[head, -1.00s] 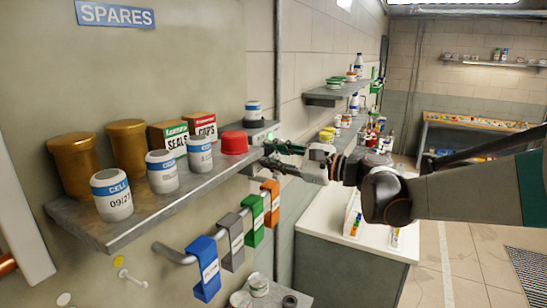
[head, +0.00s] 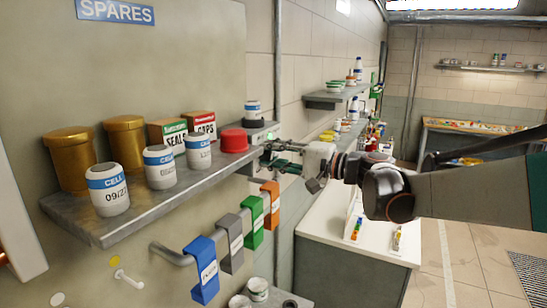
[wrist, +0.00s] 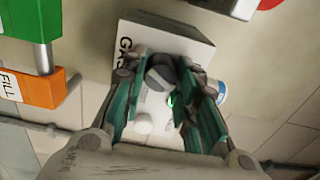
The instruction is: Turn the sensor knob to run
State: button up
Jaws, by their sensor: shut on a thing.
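The gas sensor is a pale box (wrist: 180,38) with part of the word GAS on it in the wrist view. In the head view it is a grey box (head: 262,132) at the far end of the shelf, with a green light. Its dark grey knob (wrist: 161,71) sits between the teal-padded fingers of my gripper (wrist: 165,82), which is shut on it. In the head view my gripper (head: 268,153) reaches the box from the right. The fingers hide part of the knob, so I cannot read its setting. A green light (wrist: 170,102) glows beside the knob.
The shelf (head: 150,199) holds a red cap (head: 234,141), several CELL jars, golden jars and boxes. Coloured tags (head: 203,270) hang on a rail below. A white-topped counter (head: 332,225) stands to the right.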

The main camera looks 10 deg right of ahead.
jog(key=n, duration=0.6)
jog(key=shift+b, duration=0.35)
dwell(0.4)
jog(key=o, duration=1.1)
jog(key=shift+c, duration=0.2)
jog(key=v, duration=1.2)
